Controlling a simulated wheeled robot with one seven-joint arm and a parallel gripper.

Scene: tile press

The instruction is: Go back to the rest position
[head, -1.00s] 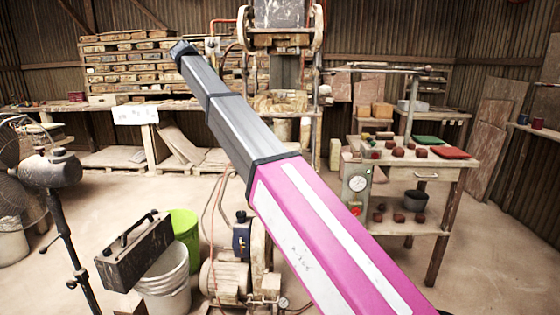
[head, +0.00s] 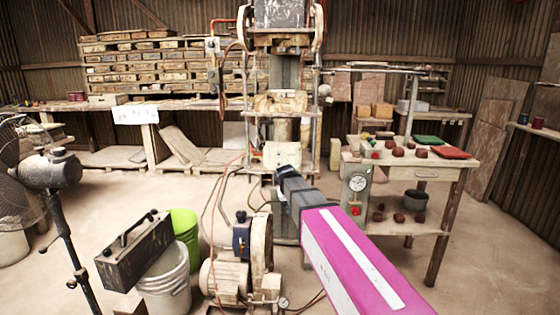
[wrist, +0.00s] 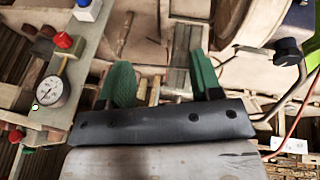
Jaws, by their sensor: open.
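My gripper (wrist: 160,76) shows in the wrist view as two green fingers held apart on a dark bar, with nothing held between them. In the head view my magenta and grey arm reaches in from the lower right. Its dark end is in front of the lower part of the tile press (head: 285,105), and the fingers cannot be made out there. I cannot tell the gap between gripper and press.
A side table (head: 455,162) with reddish lumps and a pressure gauge (head: 357,183) stands right of the arm; the gauge also shows in the wrist view (wrist: 48,92). A motor pump (head: 225,275), white bucket (head: 165,285) and fan (head: 50,170) stand left. Floor between is partly open.

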